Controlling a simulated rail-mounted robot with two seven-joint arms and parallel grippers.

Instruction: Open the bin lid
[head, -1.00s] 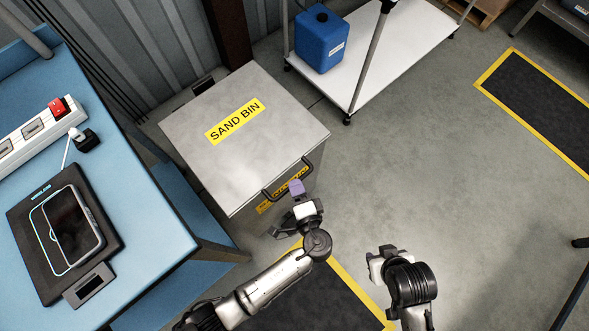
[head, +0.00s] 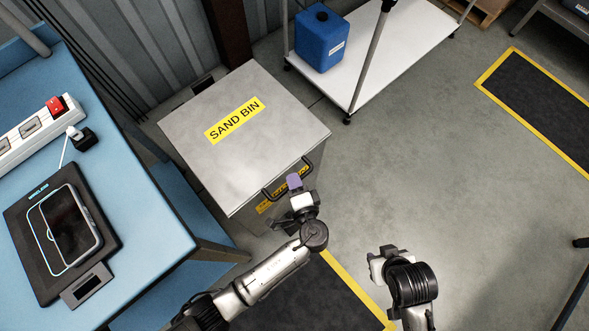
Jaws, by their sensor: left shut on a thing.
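The grey sand bin stands on the floor with its lid (head: 215,155) down, bearing a yellow "SAND BIN" label (head: 235,120). A dark bar handle (head: 272,196) runs along the lid's front edge. My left gripper (head: 292,184) is at this handle, shut on it near its middle; its fingertips partly hide the handle and the yellow label on the bin's front. My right gripper (head: 378,262) is apart from the bin, low and to the right over the floor; its fingers are too unclear to tell open from shut.
A blue workbench (head: 150,210) stands close on the bin's left, with a power strip (head: 30,130) and a phone on a black pad (head: 35,240). A white cart (head: 385,60) carrying a blue canister (head: 320,40) stands behind right.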

